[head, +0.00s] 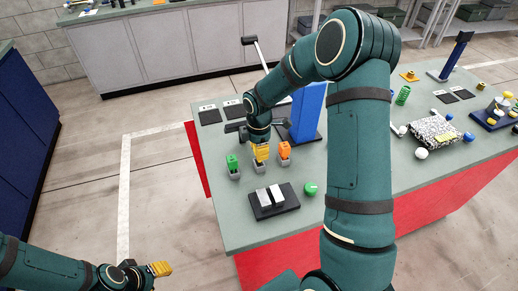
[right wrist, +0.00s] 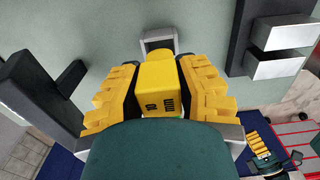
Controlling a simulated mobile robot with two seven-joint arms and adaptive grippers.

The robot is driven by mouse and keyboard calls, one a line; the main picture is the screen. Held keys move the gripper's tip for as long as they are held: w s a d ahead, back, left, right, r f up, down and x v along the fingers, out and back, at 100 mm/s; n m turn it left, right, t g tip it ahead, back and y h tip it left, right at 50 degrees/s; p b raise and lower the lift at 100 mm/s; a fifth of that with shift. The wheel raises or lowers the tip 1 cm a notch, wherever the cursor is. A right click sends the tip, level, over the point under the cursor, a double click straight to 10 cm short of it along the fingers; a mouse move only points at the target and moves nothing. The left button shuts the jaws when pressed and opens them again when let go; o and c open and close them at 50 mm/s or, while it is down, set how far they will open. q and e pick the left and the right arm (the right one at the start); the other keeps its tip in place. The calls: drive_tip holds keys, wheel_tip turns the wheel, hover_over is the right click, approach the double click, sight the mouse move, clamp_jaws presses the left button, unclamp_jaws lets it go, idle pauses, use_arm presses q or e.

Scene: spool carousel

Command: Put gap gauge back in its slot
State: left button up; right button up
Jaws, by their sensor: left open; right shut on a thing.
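My right gripper (head: 261,153) is shut on a yellow block with dark markings, which I take to be the gap gauge. The right wrist view shows the gauge (right wrist: 160,85) between the yellow fingers of the right gripper (right wrist: 159,92). A grey slot holder (head: 258,167) is directly below these fingers; its rim also shows past the gauge in the wrist view (right wrist: 158,31). I cannot tell whether the gauge is inside it. A green block (head: 232,161) and an orange block (head: 284,148) stand in similar holders on either side. My left gripper (head: 161,269) is open, away from the table.
A black base with two silver blocks (head: 271,199) and a green round piece (head: 310,188) lie in front of the holders. A tall blue panel (head: 308,110) stands behind. My right arm hides the middle of the table (head: 240,225).

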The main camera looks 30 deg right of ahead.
drive_tip(key=shift+f+b, duration=1.2)
drive_tip(key=shift+f, duration=0.65)
drive_tip(key=o, duration=1)
drive_tip(key=shift+r, duration=0.15)
wheel_tip(320, 180, up, 12)
drive_tip(key=shift+f, duration=0.1)
